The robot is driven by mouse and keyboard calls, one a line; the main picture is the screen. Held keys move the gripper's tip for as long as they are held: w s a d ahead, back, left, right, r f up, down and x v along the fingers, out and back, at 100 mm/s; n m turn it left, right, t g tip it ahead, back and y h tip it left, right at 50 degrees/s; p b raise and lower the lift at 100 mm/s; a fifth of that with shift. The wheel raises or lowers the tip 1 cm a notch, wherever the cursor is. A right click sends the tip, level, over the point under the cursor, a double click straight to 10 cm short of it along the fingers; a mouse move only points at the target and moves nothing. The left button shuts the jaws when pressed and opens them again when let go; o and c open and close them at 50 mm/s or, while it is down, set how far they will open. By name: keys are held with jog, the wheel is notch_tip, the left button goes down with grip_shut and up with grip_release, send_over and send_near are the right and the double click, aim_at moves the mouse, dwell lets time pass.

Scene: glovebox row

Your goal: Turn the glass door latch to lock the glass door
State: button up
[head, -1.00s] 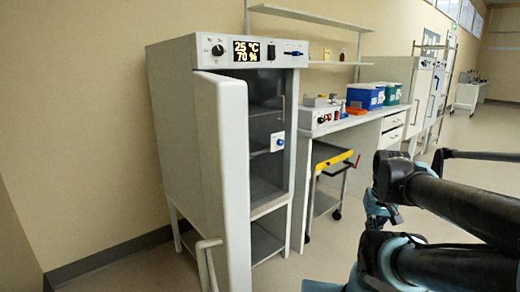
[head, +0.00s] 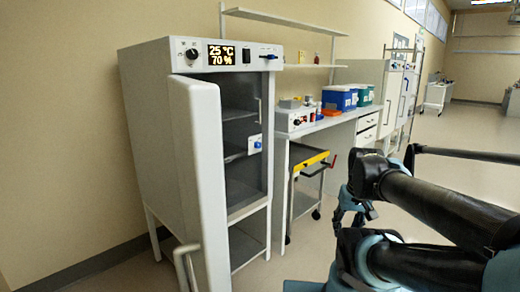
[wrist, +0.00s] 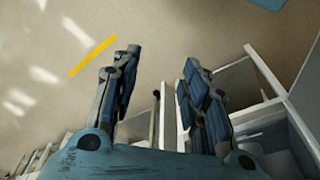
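The glass door (head: 238,180) is a dark pane in the front of the white cabinet, and it looks closed. Its latch (head: 255,144) is a white plate with a blue knob at the pane's right edge; the knob's exact angle is too small to tell. The thick white outer door (head: 205,190) of the cabinet stands swung open at the left. My gripper shows open and empty in the wrist view (wrist: 158,80), its two fingers wide apart. In the head view my arm is at the right, well apart from the latch. The latch is not seen in the wrist view.
A top panel (head: 228,54) has a knob, a display and a blue lever. Right of the cabinet, a cart with a yellow-edged top (head: 308,163) stands under a bench (head: 345,124) holding blue and green boxes.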

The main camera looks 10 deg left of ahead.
jog(key=w+a+r+n+t+y, duration=0.1)
jog(key=w+a+r+n+y, duration=0.2)
jog(key=w+a, duration=0.3)
jog(key=w+a+r+n+t+y, duration=0.1)
jog(key=w+a+r+n+y, duration=0.1)
jog(key=w+a, duration=0.5)
jog(key=n+t+y, duration=0.6)
jog(key=n+y, duration=0.2)
jog(key=y, duration=0.1)
send_near(259, 146)
jog(key=x, duration=0.9)
jog(key=shift+w+a, duration=0.2)
jog(key=shift+w, duration=0.05)
jog(key=shift+c, duration=0.3)
jog(key=c, duration=1)
